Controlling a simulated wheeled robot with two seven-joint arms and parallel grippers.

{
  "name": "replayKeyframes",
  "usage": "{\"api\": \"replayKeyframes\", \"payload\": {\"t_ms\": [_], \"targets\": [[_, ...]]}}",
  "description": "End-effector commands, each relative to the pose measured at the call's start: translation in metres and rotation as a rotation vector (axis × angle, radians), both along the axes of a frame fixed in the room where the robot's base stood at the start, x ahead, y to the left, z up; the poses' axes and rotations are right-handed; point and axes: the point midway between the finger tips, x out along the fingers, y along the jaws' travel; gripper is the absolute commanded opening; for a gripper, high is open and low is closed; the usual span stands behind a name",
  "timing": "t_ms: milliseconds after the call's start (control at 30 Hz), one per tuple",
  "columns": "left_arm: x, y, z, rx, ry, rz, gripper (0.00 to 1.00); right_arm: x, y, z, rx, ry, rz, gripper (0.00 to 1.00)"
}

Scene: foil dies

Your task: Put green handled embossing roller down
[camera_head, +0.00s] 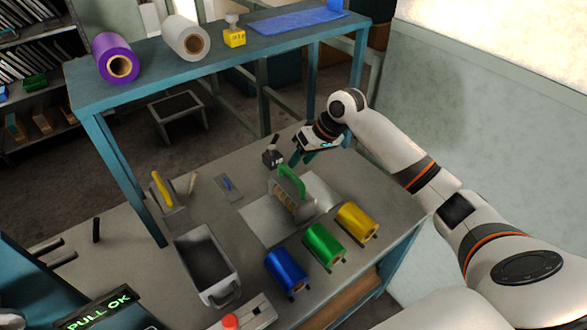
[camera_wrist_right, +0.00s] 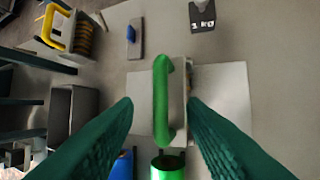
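The green handled embossing roller (camera_head: 291,181) stands on a pale sheet (camera_head: 258,222) on the grey table in the head view. Its handle is a green loop on top. In the right wrist view the green handle (camera_wrist_right: 161,100) lies between my two teal fingers, with a gap on both sides. My right gripper (camera_head: 305,156) is open and empty, just above and behind the roller in the head view. My left gripper is in neither view.
Blue (camera_head: 287,270), green (camera_head: 325,245) and yellow (camera_head: 357,221) foil rolls lie in front of the sheet. A 1 kg weight (camera_head: 272,156) stands behind the roller. A grey bin (camera_head: 206,264) and a yellow handled tool (camera_head: 163,190) are to the left. A teal shelf (camera_head: 215,58) rises behind.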

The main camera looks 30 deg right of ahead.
Motion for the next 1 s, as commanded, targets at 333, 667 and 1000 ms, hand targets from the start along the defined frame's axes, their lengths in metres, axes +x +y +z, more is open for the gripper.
{"api": "replayKeyframes", "payload": {"t_ms": [333, 667, 1000], "targets": [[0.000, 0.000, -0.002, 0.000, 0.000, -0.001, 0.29, -0.015, -0.016, 0.042, 0.000, 0.000, -0.001, 0.38], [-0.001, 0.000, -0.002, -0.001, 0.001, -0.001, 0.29, -0.016, -0.017, 0.044, 0.001, 0.001, 0.000, 0.38], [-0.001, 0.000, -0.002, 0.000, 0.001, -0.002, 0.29, -0.016, -0.017, 0.044, 0.001, 0.001, 0.000, 0.38]]}}
